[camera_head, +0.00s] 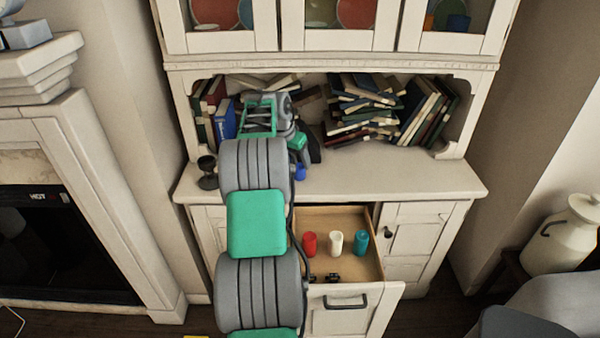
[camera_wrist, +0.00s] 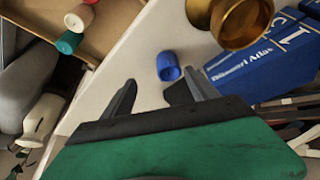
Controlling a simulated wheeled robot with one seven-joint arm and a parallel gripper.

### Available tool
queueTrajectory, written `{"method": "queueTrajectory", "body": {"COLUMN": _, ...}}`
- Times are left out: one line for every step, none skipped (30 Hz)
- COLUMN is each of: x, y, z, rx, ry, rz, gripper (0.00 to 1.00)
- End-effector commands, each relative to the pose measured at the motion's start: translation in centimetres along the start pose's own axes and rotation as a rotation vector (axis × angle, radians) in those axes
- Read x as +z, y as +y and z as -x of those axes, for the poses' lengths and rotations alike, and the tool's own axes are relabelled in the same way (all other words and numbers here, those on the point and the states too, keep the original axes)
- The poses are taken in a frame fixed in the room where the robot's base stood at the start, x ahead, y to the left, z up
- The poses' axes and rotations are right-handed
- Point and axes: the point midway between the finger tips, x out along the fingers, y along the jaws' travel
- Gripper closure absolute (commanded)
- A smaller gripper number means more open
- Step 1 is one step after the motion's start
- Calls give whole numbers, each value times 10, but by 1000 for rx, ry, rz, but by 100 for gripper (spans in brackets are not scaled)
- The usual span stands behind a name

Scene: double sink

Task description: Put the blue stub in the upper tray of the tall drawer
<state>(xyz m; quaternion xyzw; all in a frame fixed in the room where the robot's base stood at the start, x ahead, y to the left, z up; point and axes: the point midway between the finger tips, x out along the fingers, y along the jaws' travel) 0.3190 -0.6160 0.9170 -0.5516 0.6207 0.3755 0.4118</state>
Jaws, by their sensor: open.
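The blue stub (camera_head: 300,172) stands on the cabinet's countertop, partly hidden by my arm in the head view. In the wrist view the blue stub (camera_wrist: 168,67) shows just beyond the fingertips, roughly between them and nearer the right finger. My gripper (camera_wrist: 160,77) is open and empty. In the head view my gripper (camera_head: 312,150) is dark and partly hidden behind the arm, close to the stub. The tall drawer (camera_head: 372,264) is pulled open below the countertop. Its light wooden tray holds a red, a white and a teal stub (camera_head: 361,241).
A brass goblet (camera_wrist: 232,22) stands near the stub, and a blue book (camera_wrist: 262,62) is beside it. Books (camera_head: 365,105) fill the shelf behind. The countertop (camera_head: 420,180) is clear on the right. Small dark items lie near the drawer's front.

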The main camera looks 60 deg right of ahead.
Motion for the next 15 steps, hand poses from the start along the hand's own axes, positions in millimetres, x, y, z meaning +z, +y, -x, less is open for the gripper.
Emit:
{"method": "queueTrajectory", "body": {"x": -4, "y": -7, "z": -10, "rx": -4, "ry": 14, "rz": -8, "gripper": 32}}
{"method": "queueTrajectory", "body": {"x": -6, "y": -10, "z": -14, "rx": -4, "ry": 20, "rz": -13, "gripper": 32}}
{"method": "queueTrajectory", "body": {"x": -8, "y": -12, "z": -18, "rx": -6, "ry": 27, "rz": -16, "gripper": 32}}
{"method": "queueTrajectory", "body": {"x": -9, "y": -13, "z": -21, "rx": -6, "ry": 28, "rz": -17, "gripper": 32}}
{"method": "queueTrajectory", "body": {"x": -9, "y": -13, "z": -25, "rx": -6, "ry": 29, "rz": -18, "gripper": 32}}
{"method": "queueTrajectory", "body": {"x": -10, "y": -13, "z": -30, "rx": -6, "ry": 29, "rz": -18, "gripper": 32}}
{"method": "queueTrajectory", "body": {"x": -10, "y": -13, "z": -34, "rx": -6, "ry": 29, "rz": -17, "gripper": 32}}
{"method": "queueTrajectory", "body": {"x": -10, "y": -14, "z": -38, "rx": -6, "ry": 28, "rz": -17, "gripper": 32}}
{"method": "queueTrajectory", "body": {"x": -10, "y": -14, "z": -43, "rx": -6, "ry": 29, "rz": -16, "gripper": 32}}
{"method": "queueTrajectory", "body": {"x": -10, "y": -15, "z": -47, "rx": -6, "ry": 29, "rz": -16, "gripper": 32}}
{"method": "queueTrajectory", "body": {"x": -10, "y": -16, "z": -51, "rx": -6, "ry": 28, "rz": -15, "gripper": 32}}
{"method": "queueTrajectory", "body": {"x": -10, "y": -18, "z": -58, "rx": -6, "ry": 28, "rz": -15, "gripper": 32}}
{"method": "queueTrajectory", "body": {"x": -10, "y": -19, "z": -64, "rx": -6, "ry": 27, "rz": -14, "gripper": 32}}
{"method": "queueTrajectory", "body": {"x": -10, "y": -20, "z": -70, "rx": -7, "ry": 27, "rz": -14, "gripper": 32}}
{"method": "queueTrajectory", "body": {"x": -10, "y": -20, "z": -77, "rx": -7, "ry": 29, "rz": -15, "gripper": 32}}
